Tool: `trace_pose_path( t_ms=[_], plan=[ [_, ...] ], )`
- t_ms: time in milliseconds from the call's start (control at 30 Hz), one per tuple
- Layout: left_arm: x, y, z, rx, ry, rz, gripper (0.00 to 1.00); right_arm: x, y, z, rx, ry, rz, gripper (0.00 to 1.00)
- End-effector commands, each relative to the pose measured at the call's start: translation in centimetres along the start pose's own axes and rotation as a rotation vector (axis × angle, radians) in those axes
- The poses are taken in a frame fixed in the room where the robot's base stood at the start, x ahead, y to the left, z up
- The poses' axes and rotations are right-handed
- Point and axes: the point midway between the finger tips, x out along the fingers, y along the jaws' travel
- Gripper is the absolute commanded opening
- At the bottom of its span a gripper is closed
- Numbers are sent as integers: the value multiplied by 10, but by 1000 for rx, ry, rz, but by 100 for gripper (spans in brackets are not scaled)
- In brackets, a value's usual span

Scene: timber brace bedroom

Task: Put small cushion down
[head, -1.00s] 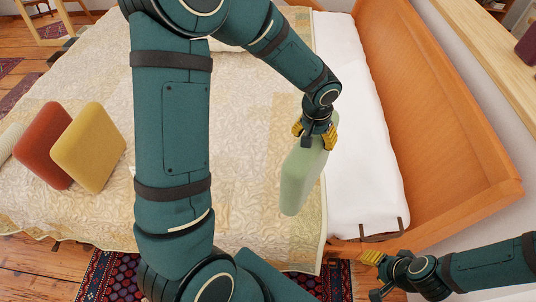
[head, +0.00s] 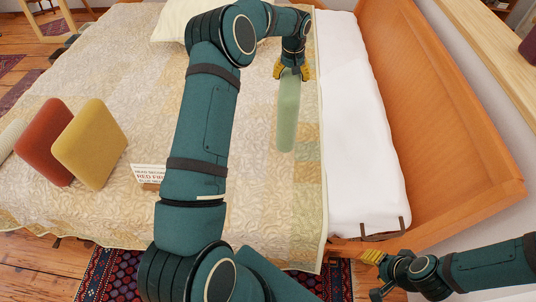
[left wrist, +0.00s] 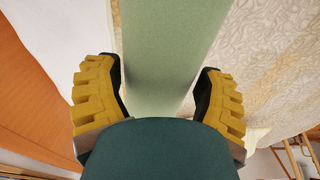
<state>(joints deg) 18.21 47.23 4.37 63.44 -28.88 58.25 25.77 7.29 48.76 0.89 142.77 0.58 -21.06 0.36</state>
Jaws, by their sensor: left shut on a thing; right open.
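The small cushion, pale green (head: 288,118), is over the right part of the bed in the head view, standing on its narrow side as seen from above. My left gripper (head: 293,72) is shut on its far end. In the left wrist view the green cushion (left wrist: 165,50) lies between the yellow fingers of my left gripper (left wrist: 160,95). I cannot tell whether its underside touches the bedspread. My right gripper (head: 374,275) is open and empty, low at the right beside the foot of the bed.
The bed has a cream quilted bedspread (head: 110,60) and a white sheet strip (head: 350,120) by the wooden bed side (head: 450,150). A red cushion (head: 52,140) and a yellow cushion (head: 92,145) lean at the left. A small sign (head: 148,174) and a white pillow (head: 180,22) are partly hidden by my left arm.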

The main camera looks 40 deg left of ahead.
Motion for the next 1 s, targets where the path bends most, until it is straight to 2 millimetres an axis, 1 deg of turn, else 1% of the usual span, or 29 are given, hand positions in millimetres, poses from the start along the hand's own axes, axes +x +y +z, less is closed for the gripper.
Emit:
trace_pose_path(
  t_ms=[33, 100, 267, 367, 500, 600, 767, 900, 1000],
  plan=[
    [1, -5, -6, -12, 2, -2, 31, 0, 0, 0, 0, 0, 0, 46],
    [1, -9, -10, -22, 2, -3, 31, 0, 0, 0, 0, 0, 0, 46],
    [8, -13, -13, -32, 0, -5, 31, 1, 0, 0, 0, -1, 0, 46],
    [21, -13, -11, -33, -1, -5, 31, 2, 1, 1, 0, -2, 0, 46],
    [46, -13, -7, -32, -2, -5, 31, 4, 2, 2, -1, -4, 0, 46],
    [60, -13, -5, -32, 0, -4, 31, 5, 2, 2, -1, -5, -1, 46],
    [72, -13, -4, -33, 0, -5, 31, 6, 2, 3, -2, -6, -1, 46],
    [91, -13, 0, -32, -1, -4, 31, 7, 3, 4, -2, -7, -1, 46],
    [101, -12, 1, -31, 1, -4, 31, 8, 3, 4, -2, -8, -1, 46]
  ],
)
